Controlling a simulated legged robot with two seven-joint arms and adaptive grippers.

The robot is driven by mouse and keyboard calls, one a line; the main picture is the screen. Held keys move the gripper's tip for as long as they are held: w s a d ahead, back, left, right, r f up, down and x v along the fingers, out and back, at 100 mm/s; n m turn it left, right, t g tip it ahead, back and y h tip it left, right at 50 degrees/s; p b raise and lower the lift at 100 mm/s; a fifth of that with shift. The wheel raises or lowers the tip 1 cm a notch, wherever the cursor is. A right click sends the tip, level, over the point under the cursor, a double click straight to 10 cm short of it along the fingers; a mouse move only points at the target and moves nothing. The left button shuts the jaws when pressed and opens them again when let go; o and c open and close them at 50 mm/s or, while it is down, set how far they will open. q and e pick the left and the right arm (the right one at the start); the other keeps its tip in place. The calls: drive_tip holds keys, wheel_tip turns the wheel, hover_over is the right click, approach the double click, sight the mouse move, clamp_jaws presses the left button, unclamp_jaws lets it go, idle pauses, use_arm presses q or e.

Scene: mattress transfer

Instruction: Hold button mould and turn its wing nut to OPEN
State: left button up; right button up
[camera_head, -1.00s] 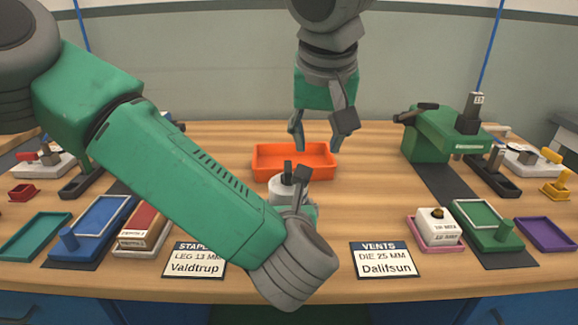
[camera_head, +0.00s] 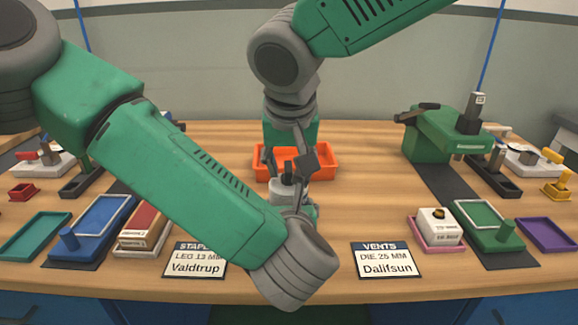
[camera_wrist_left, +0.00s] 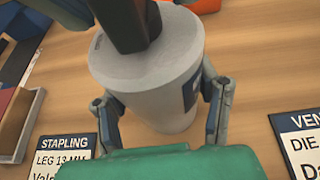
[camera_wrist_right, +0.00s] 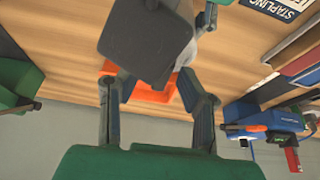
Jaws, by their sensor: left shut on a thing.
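The button mould is a pale grey cylinder (camera_head: 284,193) with a dark wing nut (camera_head: 288,173) on top. It stands upright near the middle of the table. In the left wrist view the mould (camera_wrist_left: 150,85) sits between the fingers of my left gripper (camera_wrist_left: 160,110), which is shut on it. The dark wing nut (camera_wrist_left: 125,22) rises above it. My right gripper (camera_head: 286,160) comes down from above, fingers spread beside the wing nut. In the right wrist view a dark slab (camera_wrist_right: 148,42), apparently the wing nut, covers most of the mould; I cannot tell whether a finger touches it.
An orange tray (camera_head: 322,172) lies just behind the mould. A STAPLING card (camera_head: 195,260) and a VENTS card (camera_head: 387,260) lie at the front. A green press (camera_head: 428,140) stands at back right. Blue and green trays flank both sides.

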use_arm(q)
drive_tip(key=shift+r, duration=0.1)
use_arm(e)
drive_tip(key=shift+w+f, duration=0.1)
drive_tip(key=shift+f, duration=0.2)
use_arm(q)
drive_tip(key=shift+d, duration=0.1)
use_arm(e)
drive_tip(key=shift+d, duration=0.1)
clamp_jaws()
